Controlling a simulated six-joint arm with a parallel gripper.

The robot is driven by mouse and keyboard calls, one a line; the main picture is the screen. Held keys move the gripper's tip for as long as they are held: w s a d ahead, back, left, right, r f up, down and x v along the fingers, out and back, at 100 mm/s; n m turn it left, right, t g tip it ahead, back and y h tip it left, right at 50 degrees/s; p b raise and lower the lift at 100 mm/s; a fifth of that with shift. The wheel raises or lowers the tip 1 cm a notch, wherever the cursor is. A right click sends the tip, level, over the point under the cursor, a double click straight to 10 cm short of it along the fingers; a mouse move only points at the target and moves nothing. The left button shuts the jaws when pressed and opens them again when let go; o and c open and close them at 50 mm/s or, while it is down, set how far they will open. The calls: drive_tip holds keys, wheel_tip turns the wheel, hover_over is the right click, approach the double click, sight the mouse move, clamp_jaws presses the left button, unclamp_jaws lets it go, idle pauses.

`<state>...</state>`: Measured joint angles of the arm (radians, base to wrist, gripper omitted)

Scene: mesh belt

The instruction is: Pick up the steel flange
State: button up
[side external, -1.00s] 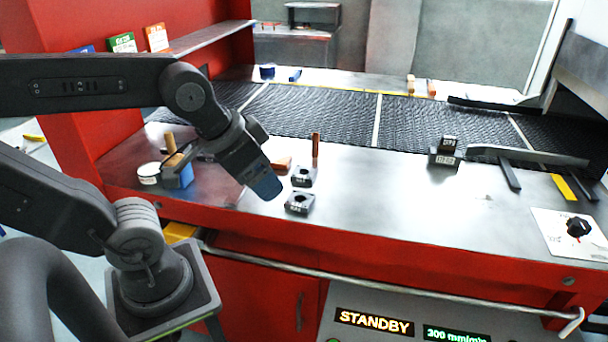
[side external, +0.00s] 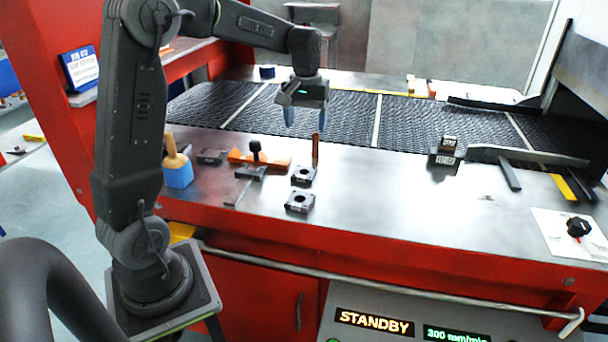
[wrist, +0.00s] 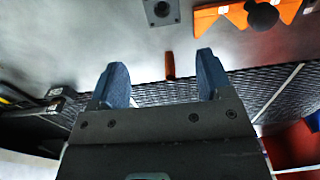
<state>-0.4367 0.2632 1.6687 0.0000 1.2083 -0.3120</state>
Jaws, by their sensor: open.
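One square holed piece (wrist: 162,12) shows at the top of the wrist view. My gripper (side external: 305,120) is open and empty, with blue fingers pointing down, raised in the air behind these pieces. In the wrist view my gripper (wrist: 163,76) has its fingers spread apart, and the holed piece lies beyond them.
A brown upright rod (side external: 315,150) stands just behind the rear holed piece. An orange piece (side external: 280,163), a black-knobbed item (side external: 255,152) and a blue block (side external: 178,176) lie left. Stacked dark blocks (side external: 445,152) stand right. The mesh belt (side external: 345,118) runs behind.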

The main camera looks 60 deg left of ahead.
hover_over(304, 175)
wheel_tip(304, 175, down, 8)
drive_tip(key=shift+w+d+f, duration=0.1)
drive_tip(key=shift+w+f, duration=0.05)
drive_tip(key=shift+f, duration=0.1)
drive_tip(key=shift+s+f, duration=0.2)
drive_tip(key=shift+f, duration=2.45)
drive_tip(key=shift+c, duration=0.3)
drive_tip(key=c, duration=0.8)
drive_tip(key=shift+r, duration=0.1)
drive_tip(key=shift+r, duration=0.1)
